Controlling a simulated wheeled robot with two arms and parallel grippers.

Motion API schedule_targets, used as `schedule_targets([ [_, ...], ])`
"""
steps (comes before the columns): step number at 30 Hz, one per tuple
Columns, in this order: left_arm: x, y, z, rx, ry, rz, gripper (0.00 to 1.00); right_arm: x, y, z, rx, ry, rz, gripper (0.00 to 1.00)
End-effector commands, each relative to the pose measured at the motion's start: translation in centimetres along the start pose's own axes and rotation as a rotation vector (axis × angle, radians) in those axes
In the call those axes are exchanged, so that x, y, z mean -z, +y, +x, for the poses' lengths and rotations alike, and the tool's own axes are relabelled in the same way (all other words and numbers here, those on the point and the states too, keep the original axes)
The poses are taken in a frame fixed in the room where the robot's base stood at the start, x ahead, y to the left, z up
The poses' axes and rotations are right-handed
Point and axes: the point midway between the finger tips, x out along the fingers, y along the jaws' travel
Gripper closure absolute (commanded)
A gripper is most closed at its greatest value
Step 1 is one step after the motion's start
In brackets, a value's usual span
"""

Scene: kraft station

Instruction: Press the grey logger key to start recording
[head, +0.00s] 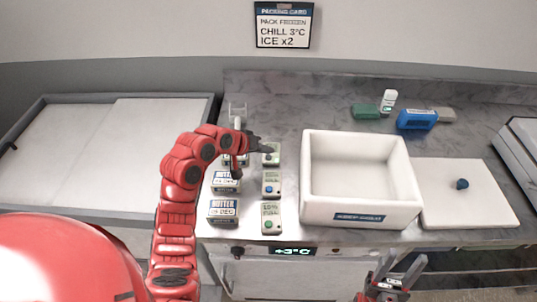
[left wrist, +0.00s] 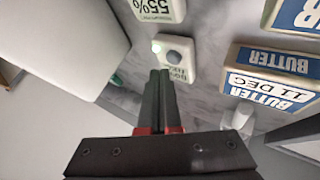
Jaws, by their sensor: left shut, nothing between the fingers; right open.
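The logger with the grey key is the farthest of three small label-faced units in a column, a pale box (head: 272,159) in the head view. My left gripper (head: 264,147) is shut and empty at this logger. Its fingertips (left wrist: 160,73) appear just short of the key in the wrist view; I cannot tell whether they touch the logger. My right gripper (head: 397,270) is open and empty at the bottom of the head view.
A blue-key unit (head: 271,183) and a green-key unit (head: 271,215) stand nearer. Butter packs (head: 223,211) are left of them. A white open box (head: 353,216) is close on the right, then a lid (head: 480,205). Coloured packs (head: 417,119) lie at the back.

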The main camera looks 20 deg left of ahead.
Motion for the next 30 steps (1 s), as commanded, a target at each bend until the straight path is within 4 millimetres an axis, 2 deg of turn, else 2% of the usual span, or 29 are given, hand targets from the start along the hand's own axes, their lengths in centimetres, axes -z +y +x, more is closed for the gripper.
schedule_targets([
  [10, 0.2, 0.1, -0.2, -0.001, 0.001, 0.000, 1.00, 0.0, 0.0, 0.2, 0.000, 0.000, 0.000, 0.50],
  [24, 2.5, 2.5, -3.3, -0.002, 0.005, 0.002, 1.00, 0.5, 0.1, 3.0, 0.000, 0.000, 0.000, 0.50],
  [30, 2.6, 2.6, -3.5, -0.001, 0.002, 0.001, 1.00, 0.5, 0.1, 3.1, 0.000, 0.000, 0.000, 0.50],
])
